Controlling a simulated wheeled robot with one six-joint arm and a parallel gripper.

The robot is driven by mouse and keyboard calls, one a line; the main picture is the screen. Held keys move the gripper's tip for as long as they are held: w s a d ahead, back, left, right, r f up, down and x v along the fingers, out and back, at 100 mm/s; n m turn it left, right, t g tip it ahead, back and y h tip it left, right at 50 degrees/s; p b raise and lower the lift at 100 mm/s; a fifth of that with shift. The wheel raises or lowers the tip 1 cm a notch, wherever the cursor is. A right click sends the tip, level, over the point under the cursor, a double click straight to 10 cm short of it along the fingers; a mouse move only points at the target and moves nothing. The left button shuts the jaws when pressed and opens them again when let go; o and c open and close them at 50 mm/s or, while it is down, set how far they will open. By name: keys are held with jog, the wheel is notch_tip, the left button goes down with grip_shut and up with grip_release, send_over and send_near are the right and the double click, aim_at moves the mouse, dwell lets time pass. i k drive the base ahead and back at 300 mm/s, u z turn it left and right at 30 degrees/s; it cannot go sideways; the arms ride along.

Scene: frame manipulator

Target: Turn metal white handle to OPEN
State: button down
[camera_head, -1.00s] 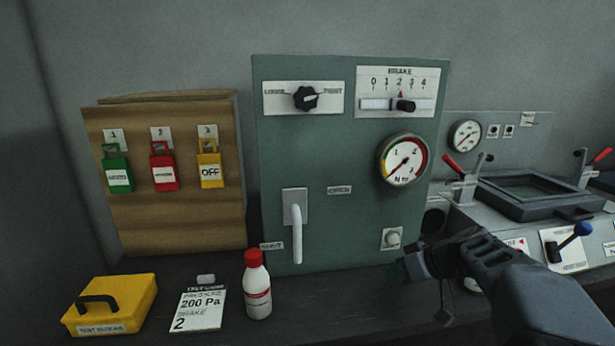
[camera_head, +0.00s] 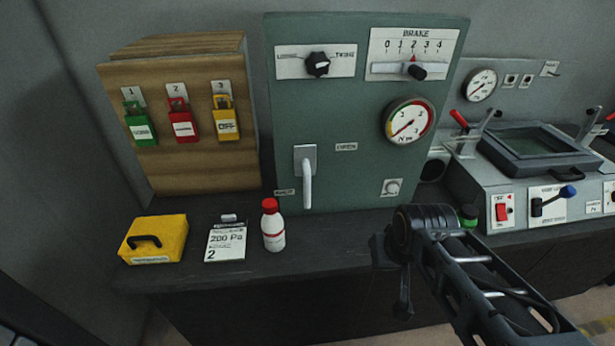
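The white metal handle (camera_head: 307,184) hangs straight down from its light plate on the front of the green panel (camera_head: 290,115). A small label by its lower end (camera_head: 284,193) is too blurred to read surely. The OPEN label (camera_head: 346,147) is to the right of the handle, higher than its tip. My gripper (camera_head: 392,275) is at the lower right, in front of the bench and well apart from the handle. Its fingers are dark and partly hidden by the wrist, so its opening is unclear.
A white bottle with a red cap (camera_head: 273,228) stands in front of the panel, just left below the handle. A card (camera_head: 226,243) and a yellow box (camera_head: 155,240) are further left. The bench top (camera_head: 335,235) right of the bottle is clear.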

aim_at(306, 167)
jog(key=u, duration=0.05)
jog(key=k, duration=0.5)
jog(key=u, duration=1.95)
jog(key=i, duration=1.05)
jog(key=z, duration=2)
